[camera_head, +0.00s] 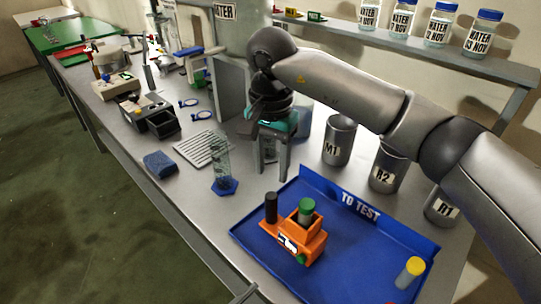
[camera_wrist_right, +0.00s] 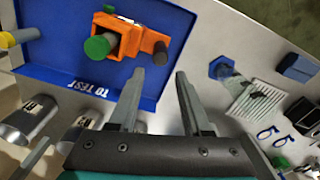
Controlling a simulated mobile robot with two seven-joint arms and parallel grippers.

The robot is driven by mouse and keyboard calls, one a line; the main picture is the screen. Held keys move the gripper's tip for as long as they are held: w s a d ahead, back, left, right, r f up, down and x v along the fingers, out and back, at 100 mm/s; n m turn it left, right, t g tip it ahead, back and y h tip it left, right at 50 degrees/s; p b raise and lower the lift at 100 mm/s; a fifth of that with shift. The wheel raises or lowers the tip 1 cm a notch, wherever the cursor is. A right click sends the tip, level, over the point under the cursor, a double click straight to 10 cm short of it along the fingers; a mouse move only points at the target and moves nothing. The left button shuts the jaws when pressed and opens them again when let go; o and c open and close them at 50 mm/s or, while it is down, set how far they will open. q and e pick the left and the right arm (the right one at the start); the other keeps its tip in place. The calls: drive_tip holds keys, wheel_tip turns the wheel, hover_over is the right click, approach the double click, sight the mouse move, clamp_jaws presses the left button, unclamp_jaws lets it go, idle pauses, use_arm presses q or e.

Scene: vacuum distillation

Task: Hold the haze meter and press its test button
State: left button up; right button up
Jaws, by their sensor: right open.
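The orange haze meter (camera_head: 312,248) stands in the blue "TO TEST" tray (camera_head: 345,270). It has a black upright post (camera_head: 271,207) on its left and a green-capped vial (camera_head: 306,208) in its top. A small green spot (camera_head: 300,259), possibly the test button, shows low on its front. My right gripper (camera_head: 272,172) points down, open and empty, above the bench behind the tray, apart from the meter. In the right wrist view its two fingers (camera_wrist_right: 158,80) are spread, with the meter (camera_wrist_right: 128,36) ahead and to the left. My left gripper is not seen.
A yellow-capped vial (camera_head: 410,272) is in the tray's right part. Metal cups M1 (camera_head: 339,140), R2 (camera_head: 387,167) and R1 (camera_head: 441,208) stand behind it. A clear cylinder on a blue base (camera_head: 224,185), a drying rack (camera_head: 205,148) and a blue sponge (camera_head: 160,163) are left.

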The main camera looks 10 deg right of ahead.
sight(271, 208)
wheel_tip(271, 208, down, 13)
idle(0.4)
clamp_jaws()
idle(0.5)
idle(0.5)
idle(1.1)
